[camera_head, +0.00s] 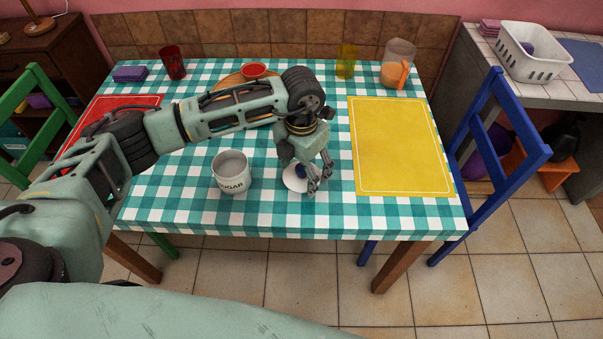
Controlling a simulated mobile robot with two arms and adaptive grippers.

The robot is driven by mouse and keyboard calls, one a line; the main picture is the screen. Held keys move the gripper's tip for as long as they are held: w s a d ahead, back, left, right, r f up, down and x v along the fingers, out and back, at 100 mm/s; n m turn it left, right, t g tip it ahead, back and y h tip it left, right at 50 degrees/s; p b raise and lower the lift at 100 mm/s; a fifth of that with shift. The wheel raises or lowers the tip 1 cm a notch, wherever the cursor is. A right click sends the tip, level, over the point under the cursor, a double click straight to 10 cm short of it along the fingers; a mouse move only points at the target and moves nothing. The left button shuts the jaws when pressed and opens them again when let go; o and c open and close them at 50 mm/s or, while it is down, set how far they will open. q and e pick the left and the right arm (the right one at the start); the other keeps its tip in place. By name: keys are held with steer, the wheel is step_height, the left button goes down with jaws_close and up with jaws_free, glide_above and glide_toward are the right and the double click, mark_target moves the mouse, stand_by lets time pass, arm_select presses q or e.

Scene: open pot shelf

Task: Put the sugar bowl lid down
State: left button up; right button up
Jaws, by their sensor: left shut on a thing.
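The sugar bowl (231,178), a white pot marked SUGAR, stands open on the checked tablecloth. Its lid (292,182) is a white disc with a dark blue knob, to the right of the bowl and apart from it. My left gripper (316,184) reaches down at the lid and is shut on its knob, hiding part of the lid. The lid is at or just above the cloth; I cannot tell whether it touches. My right gripper is not in view.
A yellow placemat (400,146) lies to the right, a red placemat (88,134) to the left, partly behind my arm. A red cup (173,64), a red bowl (254,70), a yellow glass (346,62) and an orange-handled jug (394,72) stand toward the back. Cloth around the lid is clear.

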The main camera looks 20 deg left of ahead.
arm_select(q)
step_height(320, 180, down, 2)
steer(key=shift+f, duration=0.3)
steer(key=o, duration=1.1)
steer(key=shift+r, duration=0.1)
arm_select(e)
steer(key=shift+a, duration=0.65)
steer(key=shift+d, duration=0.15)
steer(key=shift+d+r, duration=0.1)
